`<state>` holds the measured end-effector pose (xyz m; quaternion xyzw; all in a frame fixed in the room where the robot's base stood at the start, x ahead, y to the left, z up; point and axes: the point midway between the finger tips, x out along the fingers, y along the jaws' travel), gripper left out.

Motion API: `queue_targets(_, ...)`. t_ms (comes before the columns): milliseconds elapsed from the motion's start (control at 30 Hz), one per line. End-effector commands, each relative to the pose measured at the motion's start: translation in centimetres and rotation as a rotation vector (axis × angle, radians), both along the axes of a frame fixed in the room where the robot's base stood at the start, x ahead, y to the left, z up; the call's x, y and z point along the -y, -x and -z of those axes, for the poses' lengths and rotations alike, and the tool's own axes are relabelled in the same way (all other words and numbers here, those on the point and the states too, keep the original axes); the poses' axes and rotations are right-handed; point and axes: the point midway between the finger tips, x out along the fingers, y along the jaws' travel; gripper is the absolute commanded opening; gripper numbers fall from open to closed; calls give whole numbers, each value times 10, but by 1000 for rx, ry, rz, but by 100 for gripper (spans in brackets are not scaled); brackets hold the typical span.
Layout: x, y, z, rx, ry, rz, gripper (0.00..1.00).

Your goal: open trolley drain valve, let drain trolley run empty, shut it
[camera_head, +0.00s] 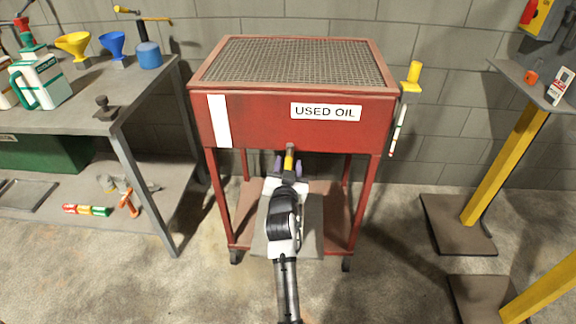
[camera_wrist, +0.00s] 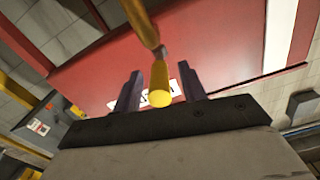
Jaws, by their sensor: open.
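The red drain trolley (camera_head: 262,128) stands in the middle of the head view, with a mesh top and a "USED OIL" label. A valve handle with a yellow grip (camera_head: 290,159) hangs below the front of its tank. In the wrist view the yellow grip (camera_wrist: 160,82) sits between my two purple fingers, on a brownish stem. My gripper (camera_head: 288,167) is open around the handle, with gaps visible on both sides in the wrist view (camera_wrist: 159,74). The valve body is mostly hidden, and I cannot tell its setting. A plain white strip (camera_head: 219,121) is on the tank's front left.
A grey workbench (camera_head: 70,95) stands at the left with a green-and-white jug (camera_head: 42,80) and funnels. A yellow-handled rod (camera_head: 405,100) hangs at the trolley's right side. Yellow-posted stands (camera_head: 505,165) are at the right. Concrete floor is clear between them and the trolley.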

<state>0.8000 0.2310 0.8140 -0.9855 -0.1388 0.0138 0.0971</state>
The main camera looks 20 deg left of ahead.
Motion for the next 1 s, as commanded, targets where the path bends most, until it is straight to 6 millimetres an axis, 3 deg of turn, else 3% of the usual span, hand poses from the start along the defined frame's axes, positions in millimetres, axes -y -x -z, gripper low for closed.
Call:
queue_targets(167, 0, 0, 0, 0, 0, 0, 41)
queue_targets(500, 0, 0, 0, 0, 0, 0, 0)
queue_targets(1000, 1, 1, 0, 0, 0, -31, 0)
